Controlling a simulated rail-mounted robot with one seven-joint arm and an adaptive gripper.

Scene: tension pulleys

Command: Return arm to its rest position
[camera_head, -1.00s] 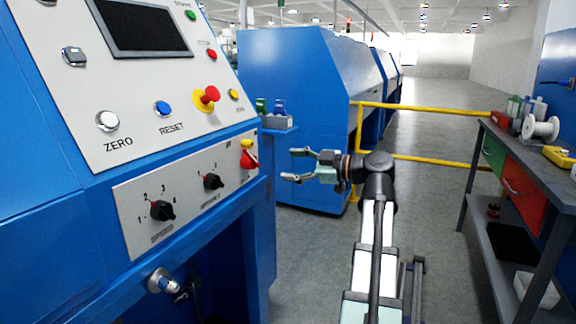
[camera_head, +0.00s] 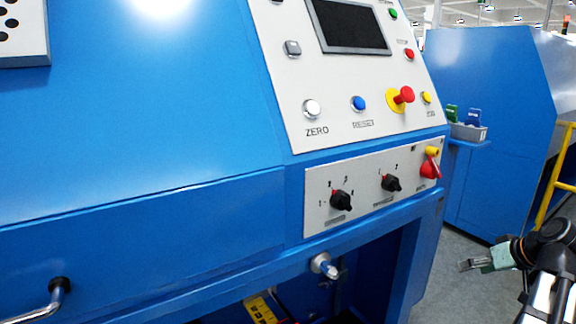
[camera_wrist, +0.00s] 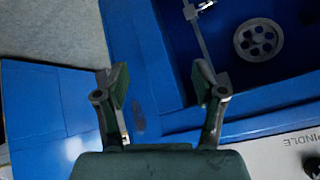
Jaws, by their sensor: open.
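My gripper (camera_head: 474,264) is at the lower right of the head view, in front of the blue machine's right end and over the grey floor. In the wrist view my gripper (camera_wrist: 162,90) is open, with its two fingers well apart and nothing between them. Blue machine panels and a dark recess with a grey spoked wheel (camera_wrist: 258,40) lie beyond the fingers. In the head view my arm enters from the lower right corner, and part of it is out of frame.
The blue machine (camera_head: 150,130) fills the left and middle, with its control panel (camera_head: 345,105), knobs and a red switch (camera_head: 430,168). A second blue machine (camera_head: 490,110) stands behind, with a yellow rail (camera_head: 552,185) at the right. Grey floor (camera_head: 450,290) is free near the gripper.

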